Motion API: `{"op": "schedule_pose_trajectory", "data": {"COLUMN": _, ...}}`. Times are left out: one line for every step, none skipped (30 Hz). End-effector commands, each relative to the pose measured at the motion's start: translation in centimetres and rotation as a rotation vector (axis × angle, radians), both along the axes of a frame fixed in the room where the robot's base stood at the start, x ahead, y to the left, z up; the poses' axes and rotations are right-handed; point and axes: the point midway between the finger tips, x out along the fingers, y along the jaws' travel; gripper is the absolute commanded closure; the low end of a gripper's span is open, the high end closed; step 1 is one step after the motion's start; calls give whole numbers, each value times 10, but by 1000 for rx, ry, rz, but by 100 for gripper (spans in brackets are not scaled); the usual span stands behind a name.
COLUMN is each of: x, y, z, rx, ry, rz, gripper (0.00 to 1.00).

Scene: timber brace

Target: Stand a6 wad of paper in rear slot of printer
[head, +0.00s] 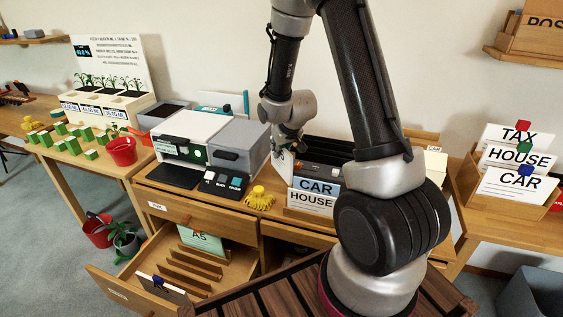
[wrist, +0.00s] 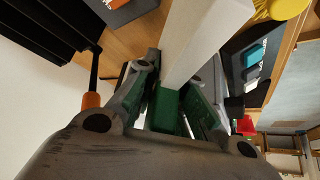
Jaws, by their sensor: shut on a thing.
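My gripper (head: 287,146) is over the desk, between the printer (head: 235,133) and the black file rack, and partly hidden by its own wrist. In the wrist view my gripper (wrist: 172,105) is shut on a green piece (wrist: 165,108) at the end of a long white slab, which looks like a wad of paper (wrist: 205,38). The wad's size label is not visible. The printer has a white and grey body with a dark tray in front. Its rear slot cannot be made out.
An open drawer (head: 125,291) with wooden dividers holds an A5 wad (head: 200,241) and a dark item. A yellow object (head: 260,199) lies by the control panel (head: 222,184). The black file rack (head: 328,150) with CAR and HOUSE cards stands close right of my gripper.

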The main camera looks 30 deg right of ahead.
Motion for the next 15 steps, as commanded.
{"op": "schedule_pose_trajectory", "data": {"x": 0, "y": 0, "z": -5, "rx": 0, "ry": 1, "rz": 0, "gripper": 100}}
{"op": "schedule_pose_trajectory", "data": {"x": 0, "y": 0, "z": -8, "rx": 0, "ry": 1, "rz": 0, "gripper": 100}}
{"op": "schedule_pose_trajectory", "data": {"x": 0, "y": 0, "z": -13, "rx": 0, "ry": 2, "rz": 0, "gripper": 100}}
{"op": "schedule_pose_trajectory", "data": {"x": 0, "y": 0, "z": -17, "rx": 0, "ry": 3, "rz": 0, "gripper": 100}}
{"op": "schedule_pose_trajectory", "data": {"x": -1, "y": 0, "z": -22, "rx": 0, "ry": 3, "rz": 0, "gripper": 100}}
{"op": "schedule_pose_trajectory", "data": {"x": -1, "y": 0, "z": -30, "rx": 0, "ry": 4, "rz": 0, "gripper": 100}}
{"op": "schedule_pose_trajectory", "data": {"x": -1, "y": 0, "z": -34, "rx": 0, "ry": 4, "rz": 0, "gripper": 100}}
{"op": "schedule_pose_trajectory", "data": {"x": 0, "y": 0, "z": -39, "rx": 0, "ry": 3, "rz": 0, "gripper": 100}}
{"op": "schedule_pose_trajectory", "data": {"x": 0, "y": 0, "z": -43, "rx": 0, "ry": 2, "rz": 0, "gripper": 100}}
{"op": "schedule_pose_trajectory", "data": {"x": 0, "y": 0, "z": -45, "rx": 0, "ry": 2, "rz": 0, "gripper": 100}}
{"op": "schedule_pose_trajectory", "data": {"x": 0, "y": 0, "z": -47, "rx": 0, "ry": 1, "rz": 0, "gripper": 100}}
{"op": "schedule_pose_trajectory", "data": {"x": 0, "y": 0, "z": -48, "rx": 0, "ry": 0, "rz": 0, "gripper": 100}}
{"op": "schedule_pose_trajectory", "data": {"x": 0, "y": 0, "z": -48, "rx": 0, "ry": -1, "rz": 0, "gripper": 100}}
{"op": "schedule_pose_trajectory", "data": {"x": 0, "y": 0, "z": -48, "rx": 0, "ry": -1, "rz": 0, "gripper": 100}}
{"op": "schedule_pose_trajectory", "data": {"x": 0, "y": 0, "z": -48, "rx": 0, "ry": -2, "rz": 0, "gripper": 100}}
